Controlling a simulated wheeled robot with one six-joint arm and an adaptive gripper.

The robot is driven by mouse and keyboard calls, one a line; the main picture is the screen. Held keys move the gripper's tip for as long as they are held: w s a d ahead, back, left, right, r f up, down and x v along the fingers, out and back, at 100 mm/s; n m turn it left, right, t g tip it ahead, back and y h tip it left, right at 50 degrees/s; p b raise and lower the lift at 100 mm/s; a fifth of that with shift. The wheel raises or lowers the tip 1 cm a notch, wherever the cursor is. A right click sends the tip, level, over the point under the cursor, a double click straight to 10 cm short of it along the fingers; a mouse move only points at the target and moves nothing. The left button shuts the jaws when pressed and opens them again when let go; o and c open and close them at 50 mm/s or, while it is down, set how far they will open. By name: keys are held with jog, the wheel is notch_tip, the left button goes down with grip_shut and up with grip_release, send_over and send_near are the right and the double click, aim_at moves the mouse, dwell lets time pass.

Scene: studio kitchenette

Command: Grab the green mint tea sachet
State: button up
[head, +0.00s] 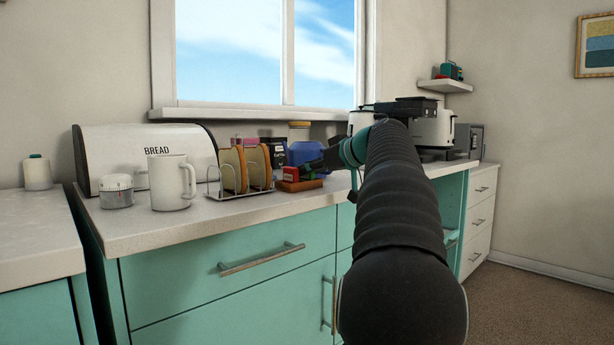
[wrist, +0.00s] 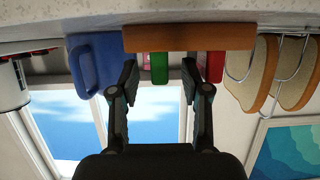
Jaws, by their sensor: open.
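The green sachet (wrist: 159,68) stands upright in a small wooden holder (wrist: 190,37), which appears upside down in the wrist view. A red sachet (wrist: 212,66) stands in the same holder, to its right in that view. My gripper (wrist: 160,77) is open and empty, with one fingertip on each side of the green sachet and the right one between the green and red sachets. I cannot tell whether the fingers touch anything. In the head view, the holder (head: 300,186) and red sachet (head: 290,174) show, but my gripper and arm hide the green sachet.
A toast rack (head: 240,193) with bread slices stands left of the holder. A blue object (wrist: 92,66) stands close on its other side.

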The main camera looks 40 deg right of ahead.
jog(key=shift+x, duration=1.25)
jog(key=shift+c, duration=0.3)
jog(key=c, duration=0.7)
